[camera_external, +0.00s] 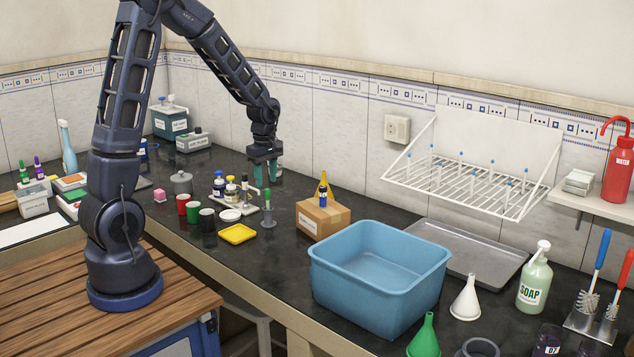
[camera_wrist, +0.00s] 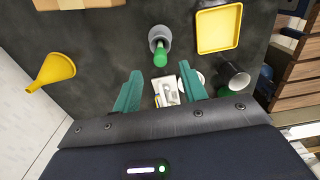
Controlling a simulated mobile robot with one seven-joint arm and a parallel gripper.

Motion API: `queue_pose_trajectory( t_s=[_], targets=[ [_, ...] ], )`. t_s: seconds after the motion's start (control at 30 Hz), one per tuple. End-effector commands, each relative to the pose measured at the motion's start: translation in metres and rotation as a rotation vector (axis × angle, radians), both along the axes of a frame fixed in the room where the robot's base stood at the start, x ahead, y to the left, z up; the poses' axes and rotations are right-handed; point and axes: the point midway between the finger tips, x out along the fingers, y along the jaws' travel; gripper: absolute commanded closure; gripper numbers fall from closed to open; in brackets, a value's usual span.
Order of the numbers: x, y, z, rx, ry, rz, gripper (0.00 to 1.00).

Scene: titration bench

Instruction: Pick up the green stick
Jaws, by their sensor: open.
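The green stick (camera_external: 267,198) stands upright in a small grey holder (camera_external: 268,219) on the dark bench. In the wrist view the green stick (camera_wrist: 168,67) points up toward the camera out of the grey holder (camera_wrist: 158,34), just beyond the fingertips and roughly centred between them. My gripper (camera_external: 266,183) hangs pointing down above the stick, its teal fingers apart. In the wrist view my gripper (camera_wrist: 160,72) is open with nothing held between the fingers.
A yellow tray (camera_external: 237,234) lies left of the holder, with cups and small bottles (camera_external: 231,188) close by. A cardboard box (camera_external: 323,218) and a yellow funnel (camera_wrist: 52,70) stand on the other side. A blue basin (camera_external: 375,285) is further right.

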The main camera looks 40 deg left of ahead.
Motion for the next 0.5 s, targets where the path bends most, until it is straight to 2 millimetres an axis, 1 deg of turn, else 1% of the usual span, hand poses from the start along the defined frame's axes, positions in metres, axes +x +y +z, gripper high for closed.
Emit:
queue_pose_trajectory(
  t_s=[0.17, 0.3, 0.4, 0.5],
  targets=[
    [-0.001, -0.001, -0.014, 0.000, 0.002, -0.001, 0.58],
    [-0.002, -0.004, -0.034, -0.001, 0.002, -0.001, 0.58],
    [-0.002, -0.003, -0.045, 0.000, 0.002, 0.000, 0.58],
    [-0.002, -0.003, -0.051, 0.000, 0.000, 0.000, 0.58]
  ],
)
